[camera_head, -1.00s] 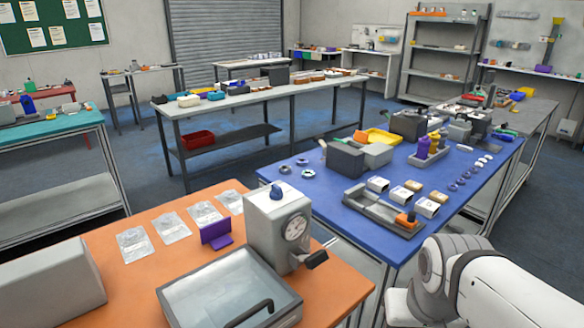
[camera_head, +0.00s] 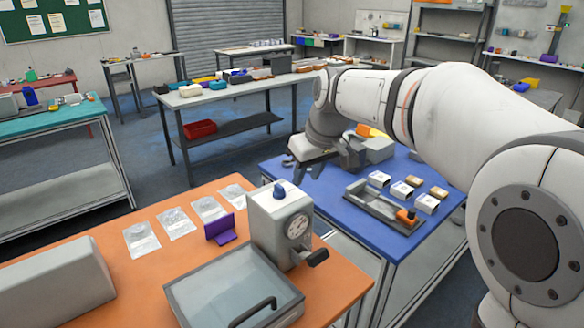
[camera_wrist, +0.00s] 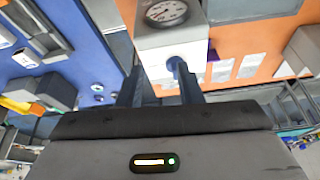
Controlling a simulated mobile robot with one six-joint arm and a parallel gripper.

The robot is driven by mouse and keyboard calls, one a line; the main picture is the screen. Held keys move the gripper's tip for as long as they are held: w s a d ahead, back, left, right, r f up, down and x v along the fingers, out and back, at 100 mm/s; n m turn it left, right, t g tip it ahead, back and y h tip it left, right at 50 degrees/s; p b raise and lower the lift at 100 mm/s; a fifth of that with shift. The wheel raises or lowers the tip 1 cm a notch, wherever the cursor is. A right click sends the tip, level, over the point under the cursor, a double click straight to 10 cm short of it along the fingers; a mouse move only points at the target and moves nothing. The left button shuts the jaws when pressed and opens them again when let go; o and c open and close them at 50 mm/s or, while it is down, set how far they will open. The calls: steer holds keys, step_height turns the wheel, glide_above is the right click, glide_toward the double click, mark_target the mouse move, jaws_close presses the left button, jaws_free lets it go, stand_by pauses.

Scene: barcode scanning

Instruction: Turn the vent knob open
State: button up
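The vent knob (camera_head: 279,190) is a small blue knob on top of the grey box (camera_head: 262,230) with a round dial gauge (camera_head: 298,226). The box stands on the orange table. In the wrist view the knob (camera_wrist: 175,64) shows beyond my fingers, nearer the right one. My gripper (camera_wrist: 160,88) is open, with a gap between two dark fingers and nothing held. In the head view my gripper (camera_head: 297,168) hangs above and behind the box, apart from the knob.
A black lever (camera_head: 317,257) sticks out of the box's front right. The blue table (camera_head: 330,212) holds a grey tray and small boxes.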

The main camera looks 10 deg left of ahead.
steer(key=n, duration=0.1)
glide_toward(279, 186)
steer(key=shift+y, duration=0.3)
steer(key=x, duration=0.4)
steer(key=p+x, duration=0.1)
steer(key=x, duration=0.3)
steer(key=shift+w+d+f, duration=0.15)
steer(key=shift+w+f, duration=0.05)
steer(key=shift+f, duration=0.1)
steer(key=shift+c, duration=0.5)
